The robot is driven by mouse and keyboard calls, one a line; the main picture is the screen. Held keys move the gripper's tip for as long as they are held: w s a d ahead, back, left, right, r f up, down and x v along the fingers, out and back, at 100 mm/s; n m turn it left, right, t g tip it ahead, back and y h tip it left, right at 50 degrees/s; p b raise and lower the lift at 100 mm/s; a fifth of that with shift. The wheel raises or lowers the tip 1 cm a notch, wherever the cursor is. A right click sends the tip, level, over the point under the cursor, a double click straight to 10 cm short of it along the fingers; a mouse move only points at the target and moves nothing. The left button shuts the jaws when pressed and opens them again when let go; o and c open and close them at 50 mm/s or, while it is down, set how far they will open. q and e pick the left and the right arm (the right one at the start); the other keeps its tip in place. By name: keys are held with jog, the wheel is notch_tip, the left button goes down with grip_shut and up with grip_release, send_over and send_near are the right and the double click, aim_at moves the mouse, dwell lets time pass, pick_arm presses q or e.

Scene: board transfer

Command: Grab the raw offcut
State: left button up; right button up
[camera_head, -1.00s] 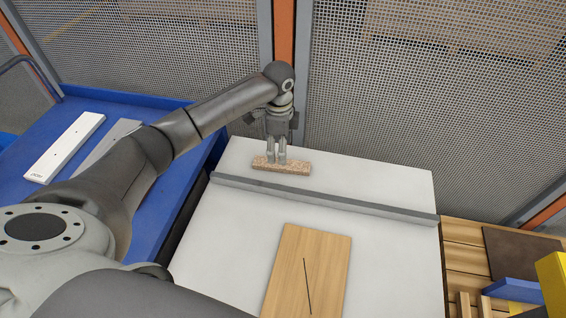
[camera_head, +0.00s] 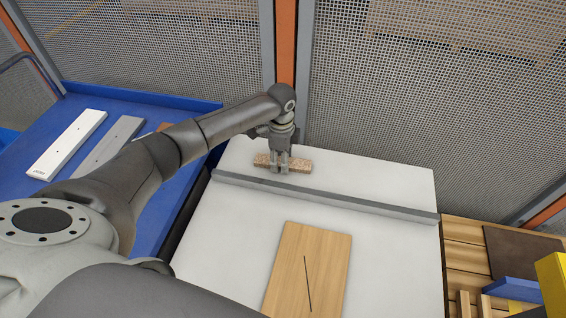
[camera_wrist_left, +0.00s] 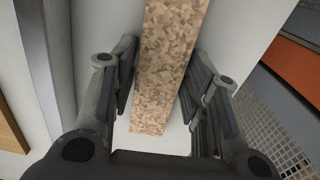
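The raw offcut (camera_head: 301,167) is a short, speckled chipboard strip lying on the white table behind the grey rail. It also shows in the left wrist view (camera_wrist_left: 165,75), running up the middle of the picture. My left gripper (camera_head: 280,170) points down at the offcut near its middle. Its fingers are open, one on each side of the strip, with a narrow gap on each side in the wrist view. Part of the offcut is hidden behind the fingers in the head view. My right gripper is not in view.
A grey rail (camera_head: 360,204) crosses the white table (camera_head: 215,255) close in front of the offcut. A wooden board (camera_head: 320,255) with a dark line lies nearer. White (camera_head: 68,143) and grey (camera_head: 108,145) boards lie on the blue table at left. A mesh fence stands behind.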

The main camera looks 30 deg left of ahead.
pick_arm(q)
jog(key=c, duration=0.5)
jog(key=shift+r, duration=0.15)
